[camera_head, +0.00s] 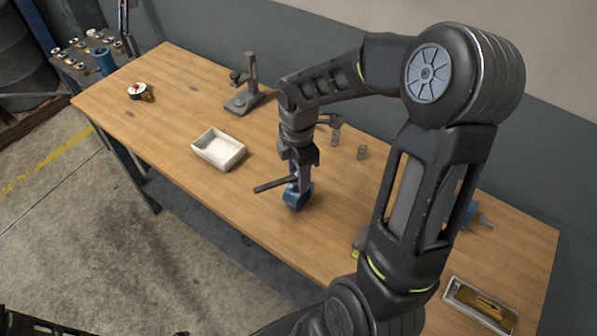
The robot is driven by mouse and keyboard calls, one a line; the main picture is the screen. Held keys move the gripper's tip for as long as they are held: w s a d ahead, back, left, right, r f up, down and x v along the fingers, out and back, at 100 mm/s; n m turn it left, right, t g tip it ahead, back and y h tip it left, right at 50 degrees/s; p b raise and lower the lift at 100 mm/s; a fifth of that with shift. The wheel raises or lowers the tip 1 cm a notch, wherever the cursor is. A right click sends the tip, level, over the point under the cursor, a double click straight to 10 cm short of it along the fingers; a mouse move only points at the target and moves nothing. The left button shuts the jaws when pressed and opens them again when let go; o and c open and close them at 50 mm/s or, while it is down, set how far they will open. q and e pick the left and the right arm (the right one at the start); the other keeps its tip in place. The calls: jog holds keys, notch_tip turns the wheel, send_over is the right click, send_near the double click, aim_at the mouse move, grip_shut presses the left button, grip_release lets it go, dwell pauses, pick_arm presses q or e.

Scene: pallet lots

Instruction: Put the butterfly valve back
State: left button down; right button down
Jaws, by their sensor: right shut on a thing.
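The butterfly valve (296,199) has a blue round body and a dark lever handle that sticks out to the left. My right gripper (300,172) points down and is shut on the upper part of the valve. The valve is over the middle of the wooden workbench (200,95), near its front edge. I cannot tell whether its bottom touches the bench top. The fingers hide part of the valve's neck. My left gripper is not in view.
A white tray (218,150) lies left of the valve, with a grey stand (245,92) behind it. Another blue part (466,214) is partly behind my arm. A box (480,304) sits at the near right. A rack (88,62) stands beyond the left end.

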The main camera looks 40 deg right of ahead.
jog(key=c, duration=0.8)
grip_release()
jog(key=shift+o, duration=0.2)
notch_tip(320, 180, up, 12)
dwell(0.5)
